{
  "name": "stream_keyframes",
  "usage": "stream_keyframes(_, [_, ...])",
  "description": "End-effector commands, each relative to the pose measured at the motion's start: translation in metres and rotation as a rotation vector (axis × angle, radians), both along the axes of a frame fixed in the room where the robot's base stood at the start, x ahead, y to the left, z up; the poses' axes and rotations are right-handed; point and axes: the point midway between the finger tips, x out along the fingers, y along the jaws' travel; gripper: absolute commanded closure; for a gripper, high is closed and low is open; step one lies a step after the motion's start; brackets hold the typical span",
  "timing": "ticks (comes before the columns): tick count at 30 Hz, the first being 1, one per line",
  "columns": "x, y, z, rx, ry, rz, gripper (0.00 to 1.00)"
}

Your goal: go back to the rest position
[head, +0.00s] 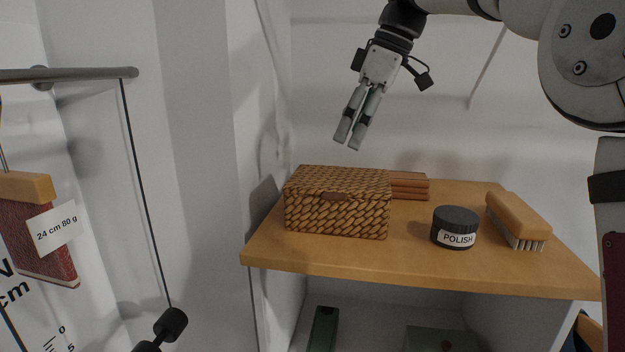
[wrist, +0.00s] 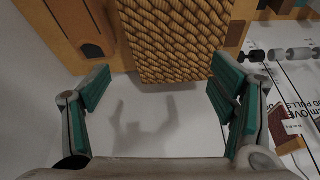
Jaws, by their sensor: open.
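My gripper (head: 347,141) hangs in the air above and behind the woven box, pointing down and a little left. It is open with nothing between its fingers. In the wrist view the green-padded fingers (wrist: 160,90) are spread wide, with pale surface and shadow between them. The woven box (head: 335,215) sits closed on the wooden shelf top (head: 420,265), apart from my gripper. The box also shows at the top of the wrist view (wrist: 175,45).
A stack of brown pieces (head: 410,186) lies behind the box. A black polish tin (head: 456,228) and a wooden brush (head: 519,220) stand to the right. A metal rail (head: 70,75) and a red tagged object (head: 38,235) are at left. The wall behind is bare.

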Motion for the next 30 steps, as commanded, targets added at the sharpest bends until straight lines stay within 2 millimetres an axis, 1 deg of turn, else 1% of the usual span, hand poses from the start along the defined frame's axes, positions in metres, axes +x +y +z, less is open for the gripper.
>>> stream_keyframes(8, [-0.036,-0.011,0.001,-0.036,0.004,-0.166,0.22])
stream_keyframes(11, [-0.055,-0.018,-0.001,-0.05,0.003,-0.255,0.22])
stream_keyframes(14, [-0.083,-0.028,-0.006,-0.064,-0.001,-0.372,0.22])
stream_keyframes(15, [-0.097,-0.034,-0.009,-0.069,-0.006,-0.428,0.22])
stream_keyframes(17, [-0.117,-0.042,-0.016,-0.073,-0.011,-0.514,0.22])
stream_keyframes(18, [-0.131,-0.048,-0.022,-0.074,-0.016,-0.569,0.22])
stream_keyframes(20, [-0.151,-0.056,-0.031,-0.073,-0.024,-0.651,0.22])
stream_keyframes(21, [-0.165,-0.062,-0.039,-0.072,-0.03,-0.705,0.22])
stream_keyframes(23, [-0.186,-0.07,-0.051,-0.065,-0.037,-0.785,0.22])
stream_keyframes(24, [-0.2,-0.076,-0.06,-0.059,-0.044,-0.839,0.22])
stream_keyframes(26, [-0.221,-0.084,-0.075,-0.048,-0.051,-0.916,0.22])
stream_keyframes(27, [-0.234,-0.089,-0.086,-0.039,-0.057,-0.966,0.22])
stream_keyframes(30, [-0.265,-0.1,-0.113,-0.011,-0.069,-1.078,0.22])
